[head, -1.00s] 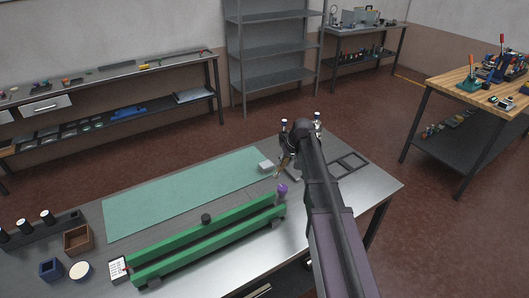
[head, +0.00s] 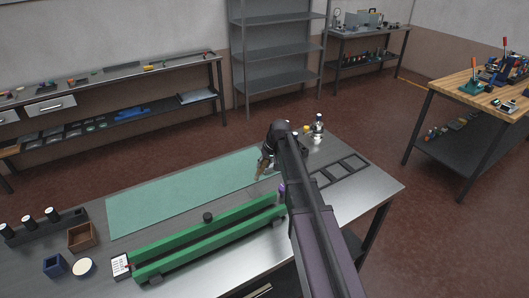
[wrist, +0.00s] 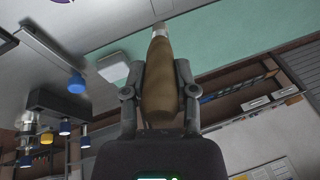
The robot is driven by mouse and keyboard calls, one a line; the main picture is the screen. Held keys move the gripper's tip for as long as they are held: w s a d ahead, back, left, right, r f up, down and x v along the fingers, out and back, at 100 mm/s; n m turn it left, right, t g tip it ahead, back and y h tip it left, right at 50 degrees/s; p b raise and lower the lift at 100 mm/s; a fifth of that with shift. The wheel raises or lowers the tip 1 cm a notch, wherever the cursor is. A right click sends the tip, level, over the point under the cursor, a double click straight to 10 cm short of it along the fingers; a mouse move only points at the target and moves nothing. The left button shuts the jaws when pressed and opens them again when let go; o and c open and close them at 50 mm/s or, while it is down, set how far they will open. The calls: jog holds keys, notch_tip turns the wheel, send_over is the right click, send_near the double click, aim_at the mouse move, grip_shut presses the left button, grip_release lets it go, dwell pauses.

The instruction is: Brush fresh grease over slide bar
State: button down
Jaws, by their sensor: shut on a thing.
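The slide bar (head: 205,243) shows as long green parallel rails lying across the front of the metal bench, with a black knob (head: 208,217) on top and a purple knob (head: 282,188) near its right end. My gripper (head: 266,167) is above the right end of the green mat, beyond the bar's right end and apart from it. In the wrist view my gripper (wrist: 160,90) is shut on the brown handle of a brush (wrist: 157,70), whose pale metal collar points to the top of the picture. The bristles are hard to make out.
The green mat (head: 165,198) lies flat behind the bar. A black frame (head: 341,171) lies at right.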

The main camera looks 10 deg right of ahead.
jog(key=shift+d, duration=0.15)
jog(key=shift+r+n+p, duration=0.4)
notch_tip(320, 180, up, 3)
jog(key=n+p, duration=0.2)
jog(key=n, duration=0.2)
jog(key=shift+s+f+p, duration=0.1)
jog(key=shift+s+p, duration=0.05)
jog(key=shift+p, duration=0.25)
jog(key=r+n+p, duration=0.2)
jog(key=n, duration=0.1)
jog(key=shift+a, duration=0.25)
jog(key=shift+r+n+p, duration=0.4)
jog(key=shift+n, duration=0.7)
jog(key=shift+f, duration=0.2)
jog(key=shift+f+b, duration=2.35)
jog(key=shift+b, duration=0.2)
